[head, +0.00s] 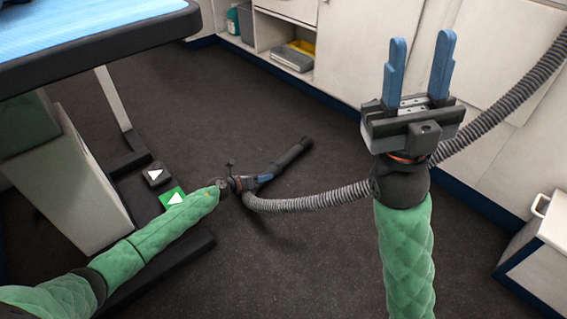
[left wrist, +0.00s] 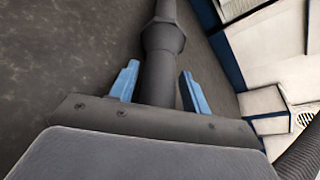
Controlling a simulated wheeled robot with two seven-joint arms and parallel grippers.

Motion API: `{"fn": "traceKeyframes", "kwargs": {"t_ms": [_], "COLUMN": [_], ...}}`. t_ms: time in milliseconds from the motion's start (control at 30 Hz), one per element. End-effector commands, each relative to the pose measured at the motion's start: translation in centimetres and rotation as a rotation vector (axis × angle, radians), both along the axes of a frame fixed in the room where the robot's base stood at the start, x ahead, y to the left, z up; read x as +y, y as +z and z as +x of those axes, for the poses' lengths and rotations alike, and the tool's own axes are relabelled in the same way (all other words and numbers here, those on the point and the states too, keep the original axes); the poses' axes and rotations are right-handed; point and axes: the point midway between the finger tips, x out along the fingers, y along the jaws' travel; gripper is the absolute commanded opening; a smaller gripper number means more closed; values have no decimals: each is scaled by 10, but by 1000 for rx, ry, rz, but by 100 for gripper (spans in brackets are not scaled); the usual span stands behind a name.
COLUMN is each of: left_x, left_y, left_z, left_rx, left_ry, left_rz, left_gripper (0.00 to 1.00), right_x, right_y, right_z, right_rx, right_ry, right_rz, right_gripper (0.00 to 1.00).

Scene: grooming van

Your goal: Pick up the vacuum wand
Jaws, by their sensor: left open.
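The vacuum wand (head: 291,154) is a dark tube low over the floor in the middle of the head view. A grey ribbed hose (head: 315,199) runs right from its near end. My left gripper (head: 262,179) is at the wand's near part. In the left wrist view the wand (left wrist: 163,45) passes between the two blue fingers of my left gripper (left wrist: 159,82), which are open with a gap on each side. The wand's near end is hidden behind the gripper body. My right gripper (head: 420,52) is raised, its blue fingers apart and empty.
A blue-topped table (head: 90,38) stands at the upper left, with a leg and foot pedals (head: 158,176) below. White cabinets (head: 350,50) line the back and right. A white box (head: 540,245) is at the lower right. The dark floor (head: 300,265) around the wand is mostly clear.

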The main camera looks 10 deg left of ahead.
Motion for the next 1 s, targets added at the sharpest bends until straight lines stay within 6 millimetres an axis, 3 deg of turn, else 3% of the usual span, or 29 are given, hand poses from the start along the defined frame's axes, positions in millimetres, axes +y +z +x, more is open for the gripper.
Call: {"fn": "traceKeyframes", "kwargs": {"t_ms": [167, 400, 900, 967, 1000], "left_x": [0, 0, 0, 0, 0], "left_y": [0, 1, 7, 10, 11], "left_z": [0, 1, 1, 1, 1], "left_rx": [0, -2, -1, -1, -1], "left_ry": [0, 1, 0, 0, 0], "left_rz": [0, 0, 0, 0, 0], "left_gripper": [47, 9, 9, 9, 9], "right_x": [0, 0, 0, 0, -1], "right_y": [0, -5, -5, -13, -30], "right_z": [0, 2, 4, 7, 11], "right_rx": [-3, 13, 31, 57, 98], "right_ry": [-1, -1, 6, 7, 6], "right_rz": [-3, -9, -18, -36, -65], "right_gripper": [36, 36, 36, 36, 36]}}
